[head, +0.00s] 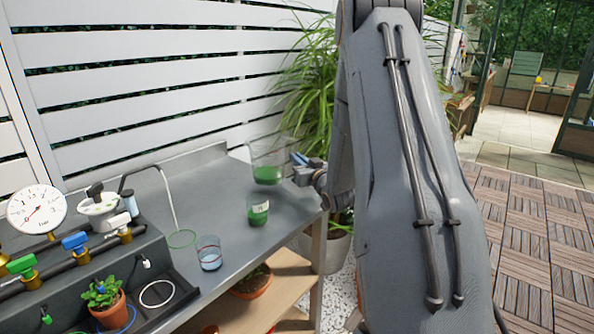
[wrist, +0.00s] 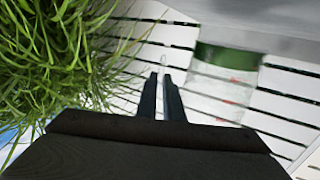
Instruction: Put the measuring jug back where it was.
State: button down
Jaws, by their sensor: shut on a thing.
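The measuring jug (head: 268,174) is a clear vessel with green contents in its bottom. It looks upright, near the bench's back right end, and appears raised above the bench top. My gripper (head: 303,161) is to its right, shut on it. In the wrist view the jug (wrist: 222,88) shows red marks on its clear wall and a green band. My gripper's fingers (wrist: 162,97) are close together beside it, around what looks like its thin clear handle.
On the grey bench (head: 222,201) stand a labelled beaker with green contents (head: 258,210) and a small cup with bluish contents (head: 209,255). Pipework with a gauge (head: 37,209) fills the left; a tall grassy plant (head: 312,85) stands behind.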

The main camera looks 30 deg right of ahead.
jog(key=shift+f, duration=1.8)
jog(key=shift+f, duration=0.1)
jog(key=c, duration=1.9)
grip_release()
jog(key=shift+f, duration=0.1)
jog(key=shift+s+r, duration=0.15)
jog(key=shift+r, duration=0.05)
jog(key=s, duration=0.7)
jog(key=s+a+b, duration=0.1)
jog(key=s, duration=0.3)
jog(key=shift+s+a, duration=0.1)
jog(key=shift+s, duration=0.25)
